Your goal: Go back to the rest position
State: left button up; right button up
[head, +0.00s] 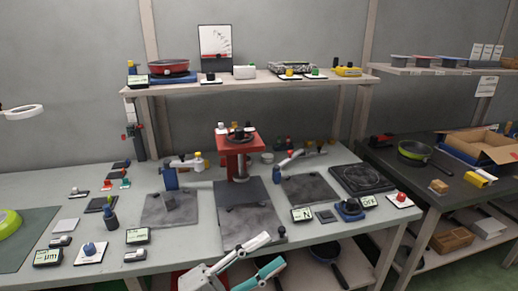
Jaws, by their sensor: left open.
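My left gripper (273,250) shows at the bottom middle of the head view, with one white and one teal finger spread apart. It is open, and nothing shows between the fingers. It appears in front of the near edge of the grey workbench (330,228); its exact height over the bench I cannot tell. My right gripper is not in view.
A red press (237,150) stands mid-bench, with grey plates and small devices around it. A shelf (215,86) behind holds a red pan (168,67). At right, a dark table (408,172) holds a green pan (413,150) and a cardboard box (488,145).

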pick_arm(q)
jog(key=w+a+f+n+t+y, duration=0.1)
jog(key=a+f+n+t+y, duration=0.2)
jog(key=a+f+n+y, duration=0.45)
jog(key=w+a+f+n+t+y, duration=0.1)
jog(key=a+f+n+t+y, duration=0.3)
jog(key=f+n, duration=0.55)
jog(key=s+a+f+n+g+y, duration=0.3)
jog(key=s+a+f, duration=0.2)
jog(key=s+f, duration=0.2)
jog(key=s+a+f+n+g+y, duration=0.2)
jog(key=s+f, duration=0.5)
jog(key=f, duration=0.5)
jog(key=a+n+y, duration=0.1)
jog(key=a, duration=0.1)
jog(key=shift+s+a+f+g, duration=0.2)
jog(key=shift+a+g, duration=0.2)
